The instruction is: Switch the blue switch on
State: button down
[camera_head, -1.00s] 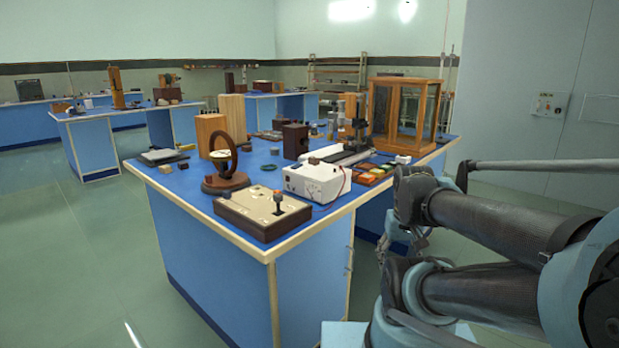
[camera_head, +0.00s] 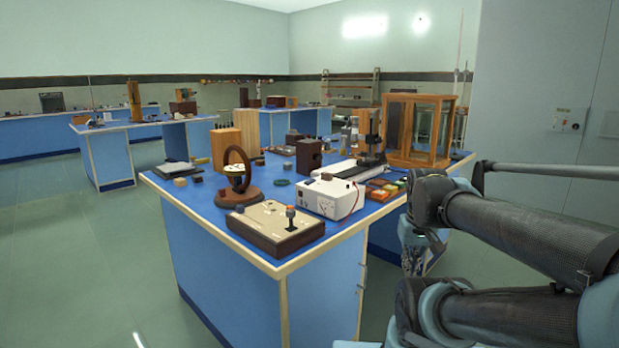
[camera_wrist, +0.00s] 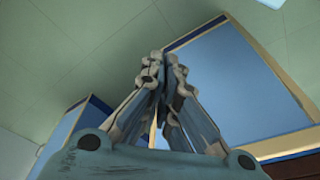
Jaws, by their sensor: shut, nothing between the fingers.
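I cannot make out a blue switch for certain in either view. On the near blue bench (camera_head: 290,262), a flat brown box with a beige top panel (camera_head: 272,226) carries a small upright lever with an orange part. Behind it is a white instrument box (camera_head: 330,198) with a dial; its small controls are too small to tell. My gripper (camera_wrist: 164,62) is shut and empty in the wrist view, apart from the bench and above the floor.
A ring-shaped wooden instrument (camera_head: 237,178), a dark block (camera_head: 309,156) and a wood-framed glass case (camera_head: 418,130) stand on the near bench. More blue benches (camera_head: 105,160) stand behind at left. Green floor (camera_head: 90,270) is clear on the left.

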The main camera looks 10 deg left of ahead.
jog(key=w+a+r+n, duration=0.2)
jog(key=w+a+r, duration=0.2)
jog(key=w+r, duration=0.6)
notch_tip(320, 180, up, 18)
jog(key=n+g+h, duration=0.1)
jog(key=n, duration=0.7)
send_over(310, 182)
jog(key=w+a, duration=0.1)
jog(key=a, duration=0.1)
jog(key=shift+w, duration=0.1)
jog(key=f, duration=0.4)
jog(key=w+d+f, duration=0.1)
jog(key=f, duration=0.9)
jog(key=shift+w+d, duration=0.15)
jog(key=shift+w, duration=0.1)
